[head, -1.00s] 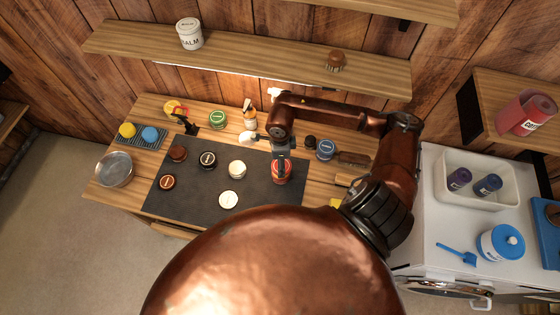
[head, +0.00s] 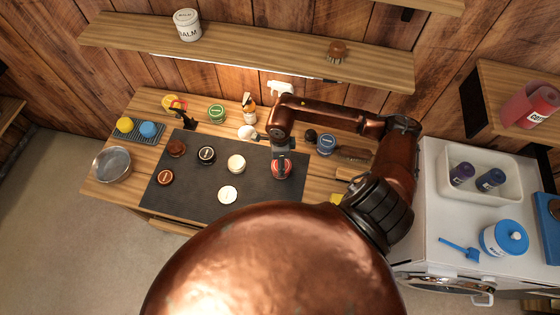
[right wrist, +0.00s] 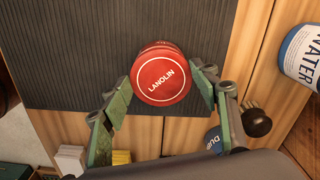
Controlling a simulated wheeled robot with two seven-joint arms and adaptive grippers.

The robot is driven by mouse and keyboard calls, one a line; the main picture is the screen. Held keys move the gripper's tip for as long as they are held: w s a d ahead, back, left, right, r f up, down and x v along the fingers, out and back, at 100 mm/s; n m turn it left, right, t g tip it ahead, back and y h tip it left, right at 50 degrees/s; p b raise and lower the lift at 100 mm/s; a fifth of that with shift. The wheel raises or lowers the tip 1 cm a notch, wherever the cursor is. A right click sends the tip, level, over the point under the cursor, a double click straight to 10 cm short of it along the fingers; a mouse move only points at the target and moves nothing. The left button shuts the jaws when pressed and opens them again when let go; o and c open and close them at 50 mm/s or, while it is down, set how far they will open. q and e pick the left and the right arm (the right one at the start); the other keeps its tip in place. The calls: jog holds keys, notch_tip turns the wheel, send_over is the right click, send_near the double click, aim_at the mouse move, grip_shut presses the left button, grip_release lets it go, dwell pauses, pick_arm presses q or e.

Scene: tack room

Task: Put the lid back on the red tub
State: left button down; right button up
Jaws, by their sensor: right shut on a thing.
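The red lid marked LANOLIN (right wrist: 162,81) lies between the fingers of my right gripper (right wrist: 163,96), which is shut on its sides. A darker red edge shows just beyond the lid in the right wrist view, apparently part of the red tub (right wrist: 157,45). The lid hides the tub's opening, and I cannot tell whether it is seated or slightly above. In the head view my right gripper (head: 281,158) points down over the red tub and lid (head: 282,171) at the right side of the dark mat. My left gripper is not in view.
Several tins, among them a black one (head: 206,155) and a cream one (head: 236,163), stand on the mat (head: 190,205) to the left. A blue tin (head: 326,144) stands right of the gripper. A metal bowl (head: 112,163) is at the bench's left end. A shelf (head: 250,57) runs above.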

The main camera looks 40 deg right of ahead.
jog(key=o, duration=0.9)
jog(key=shift+c, duration=0.2)
jog(key=shift+r, duration=0.1)
notch_tip(320, 180, up, 12)
jog(key=shift+s, duration=0.1)
